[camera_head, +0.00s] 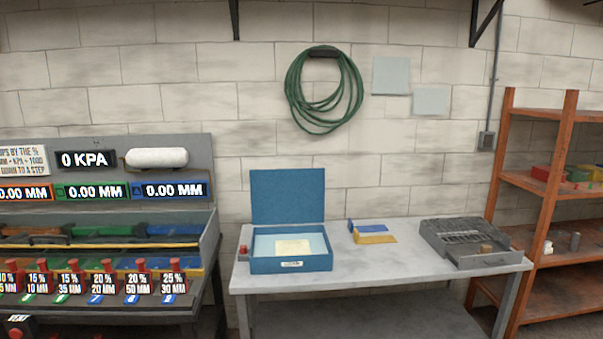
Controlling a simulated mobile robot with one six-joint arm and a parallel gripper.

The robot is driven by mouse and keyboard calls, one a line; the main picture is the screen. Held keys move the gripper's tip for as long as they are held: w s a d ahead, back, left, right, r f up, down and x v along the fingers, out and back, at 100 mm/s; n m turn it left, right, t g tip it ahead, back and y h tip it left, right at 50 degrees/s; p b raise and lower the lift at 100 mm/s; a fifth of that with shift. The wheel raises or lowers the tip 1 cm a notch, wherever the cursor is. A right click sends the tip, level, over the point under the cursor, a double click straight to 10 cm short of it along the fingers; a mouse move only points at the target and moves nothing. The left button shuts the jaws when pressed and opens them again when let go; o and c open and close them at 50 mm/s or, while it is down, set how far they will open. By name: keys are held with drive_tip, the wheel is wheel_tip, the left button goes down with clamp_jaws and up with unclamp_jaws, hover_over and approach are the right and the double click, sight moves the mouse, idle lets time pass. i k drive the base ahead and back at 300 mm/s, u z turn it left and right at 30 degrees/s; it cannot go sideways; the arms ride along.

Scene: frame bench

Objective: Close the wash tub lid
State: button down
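The blue wash tub (291,265) sits on the left part of the grey table, with a pale label on its front. Its lid (287,196) stands open, upright along the back edge. A pale yellow sheet or card shows inside the tub on a light blue surface. My gripper is not in view.
A small red item (243,251) stands just left of the tub. Blue and yellow brackets (375,238) and a grey tray (463,238) lie to the right on the table (380,269). A test bench (106,260) is at left, an orange shelf (542,214) at right.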

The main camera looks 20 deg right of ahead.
sight(278, 196)
drive_tip(key=u, duration=0.25)
drive_tip(key=i, duration=1)
drive_tip(key=z, duration=0.25)
